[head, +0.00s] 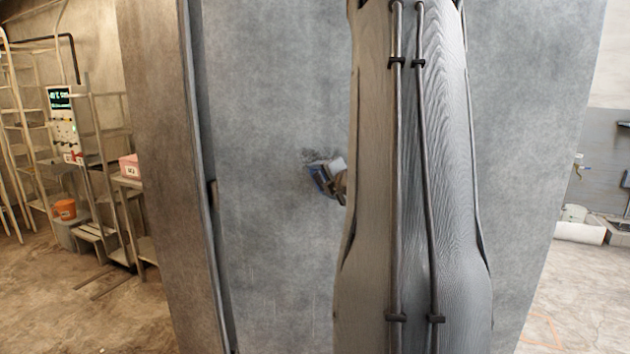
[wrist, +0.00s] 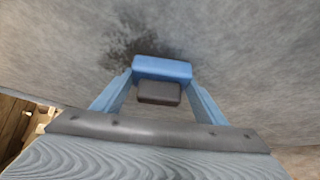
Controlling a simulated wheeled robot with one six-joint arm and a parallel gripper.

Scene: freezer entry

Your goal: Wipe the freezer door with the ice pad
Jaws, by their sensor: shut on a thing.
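The freezer door (head: 270,120) is a large grey panel filling the middle of the head view, and its surface (wrist: 240,40) fills most of the wrist view. A dark speckled patch (wrist: 130,42) marks it. The ice pad (wrist: 162,69) is a blue block with a dark grey part below it. My gripper (wrist: 160,88) is shut on the pad, one finger on each side. The pad is at the lower edge of the dark patch; I cannot tell whether it touches the door. In the head view the pad (head: 322,178) shows small, and my arm hides part of the gripper.
At the left are metal shelves (head: 25,130), a control box with a green display (head: 62,115), an orange bucket (head: 65,209) and a pink box (head: 130,166). A white roll (head: 578,233) lies at the far right. Floor is open on both sides of the door.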

